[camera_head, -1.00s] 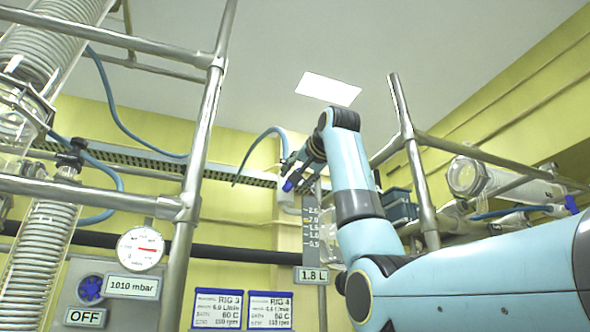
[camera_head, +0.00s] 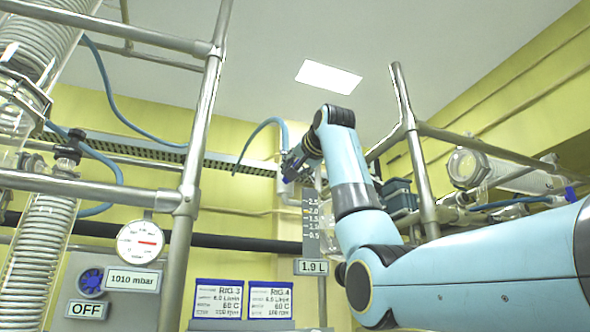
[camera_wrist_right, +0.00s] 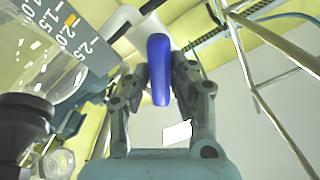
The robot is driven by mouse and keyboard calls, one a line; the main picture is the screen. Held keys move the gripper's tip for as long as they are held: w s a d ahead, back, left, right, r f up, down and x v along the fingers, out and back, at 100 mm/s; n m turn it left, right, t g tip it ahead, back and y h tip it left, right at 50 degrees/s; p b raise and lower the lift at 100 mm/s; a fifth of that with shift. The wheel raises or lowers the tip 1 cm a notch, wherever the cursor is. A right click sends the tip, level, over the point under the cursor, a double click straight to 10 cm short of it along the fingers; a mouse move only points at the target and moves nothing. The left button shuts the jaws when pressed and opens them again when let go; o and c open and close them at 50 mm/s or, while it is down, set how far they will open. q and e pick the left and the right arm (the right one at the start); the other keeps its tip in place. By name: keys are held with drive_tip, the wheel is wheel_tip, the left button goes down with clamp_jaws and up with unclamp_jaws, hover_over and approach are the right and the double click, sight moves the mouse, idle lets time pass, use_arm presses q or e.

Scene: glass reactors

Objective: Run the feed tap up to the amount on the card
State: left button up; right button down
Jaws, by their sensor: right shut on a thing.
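The blue tap handle (camera_wrist_right: 158,68) is between the fingers of my right gripper (camera_wrist_right: 160,84), which is shut on it. In the head view my right gripper (camera_head: 292,165) is up at the tap, beside the graduated scale (camera_head: 311,222), and the handle is mostly hidden there. The scale has marks from 0.5 to 2.5, with an orange mark by 2.0. The readout (camera_head: 311,267) below it shows 1.9 L. The wrist view also shows the scale (camera_wrist_right: 58,38) beside a clear glass vessel (camera_wrist_right: 45,68). My left gripper is not in view.
Two cards, RIG 3 (camera_head: 218,299) and RIG 4 (camera_head: 270,300), stand low in the middle; their small print is hard to read. A gauge (camera_head: 140,240), a 1010 mbar plate (camera_head: 132,280) and an OFF sign (camera_head: 87,310) are at left. Metal poles (camera_head: 206,120) frame the area.

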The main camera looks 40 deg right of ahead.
drive_tip(key=shift+m, duration=0.3)
drive_tip(key=m+b, duration=0.4)
drive_tip(key=m, duration=0.6)
drive_tip(key=shift+m+b, duration=0.3)
drive_tip(key=shift+m, duration=0.1)
idle(0.4)
drive_tip(key=c, duration=1.2)
unclamp_jaws()
drive_tip(key=shift+w, duration=0.15)
drive_tip(key=shift+o, duration=0.2)
